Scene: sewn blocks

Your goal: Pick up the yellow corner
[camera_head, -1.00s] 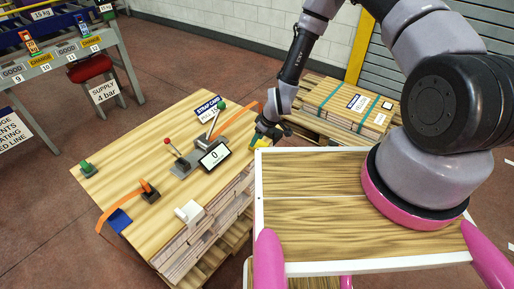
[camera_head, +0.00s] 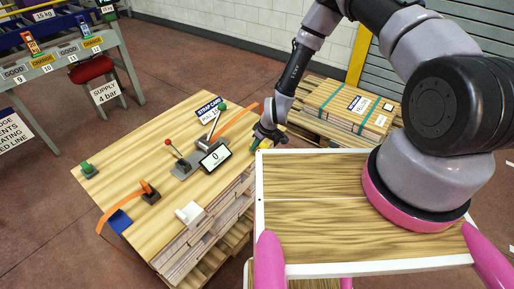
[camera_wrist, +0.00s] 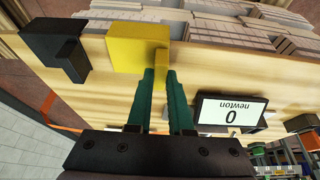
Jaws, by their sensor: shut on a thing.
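The yellow corner (camera_wrist: 137,47) is a bright angled piece at the edge of the wooden stack, large in the wrist view. In the head view only a small part of the yellow corner (camera_head: 264,145) shows below my gripper. My gripper (camera_wrist: 162,73) has two green fingers, which are closed on a flange of the yellow corner. In the head view my gripper (camera_head: 266,139) is at the stack's right corner. Whether the yellow corner still touches the wood is hard to tell.
A black corner (camera_wrist: 56,46) sits left of the yellow one in the wrist view. A display reading 0 newton (camera_wrist: 231,113) is at the right.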

